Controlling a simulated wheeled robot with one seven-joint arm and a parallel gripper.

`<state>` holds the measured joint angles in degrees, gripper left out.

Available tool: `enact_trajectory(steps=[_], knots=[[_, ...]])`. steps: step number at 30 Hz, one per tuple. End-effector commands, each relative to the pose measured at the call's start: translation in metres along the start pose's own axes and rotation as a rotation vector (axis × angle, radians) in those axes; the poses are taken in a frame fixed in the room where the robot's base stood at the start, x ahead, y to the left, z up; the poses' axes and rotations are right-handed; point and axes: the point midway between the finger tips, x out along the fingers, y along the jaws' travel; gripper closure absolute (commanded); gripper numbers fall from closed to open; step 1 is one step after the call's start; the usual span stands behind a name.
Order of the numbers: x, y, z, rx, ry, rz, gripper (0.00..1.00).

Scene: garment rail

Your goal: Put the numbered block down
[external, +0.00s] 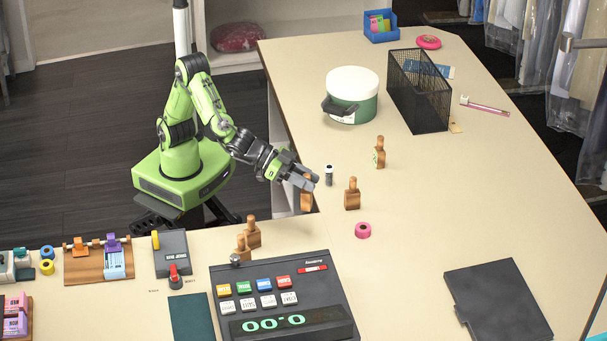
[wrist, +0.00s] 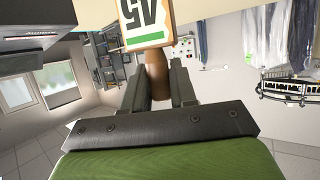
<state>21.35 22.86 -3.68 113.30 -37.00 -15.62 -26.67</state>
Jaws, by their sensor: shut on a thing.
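My gripper (external: 310,179) is shut on the upright wooden knob of a numbered block (external: 306,198), near the inner corner of the counter (external: 420,230). I cannot tell whether the block's base touches the counter or hangs just off it. In the wrist view the knob (wrist: 157,75) sits between my fingers, and the block (wrist: 143,22) shows a white label with large black digits, seemingly 45 seen upside down, and a green stripe. Similar wooden blocks stand to the right (external: 352,196) and farther back (external: 379,155).
A small black-and-white cylinder (external: 329,175) stands just right of my gripper. Two more wooden blocks (external: 253,234) stand behind the dark keypad console (external: 283,295). The right-hand counter is mostly clear.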

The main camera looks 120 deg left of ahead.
Motion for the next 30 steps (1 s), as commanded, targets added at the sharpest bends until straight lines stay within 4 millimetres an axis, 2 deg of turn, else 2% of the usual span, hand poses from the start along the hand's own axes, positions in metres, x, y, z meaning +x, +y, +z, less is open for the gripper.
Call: enact_trajectory(steps=[2, 8, 18, 29, 30], knots=[[0.002, 0.0, 0.004, 0.001, -0.001, -0.001, 1.0], [0.019, 0.0, 0.047, 0.004, -0.005, -0.001, 1.0], [0.038, -0.001, 0.093, 0.003, -0.003, -0.001, 1.0], [0.04, 0.0, 0.096, -0.001, 0.0, 0.0, 1.0], [0.04, -0.001, 0.096, 0.0, 0.0, 0.0, 0.72]])
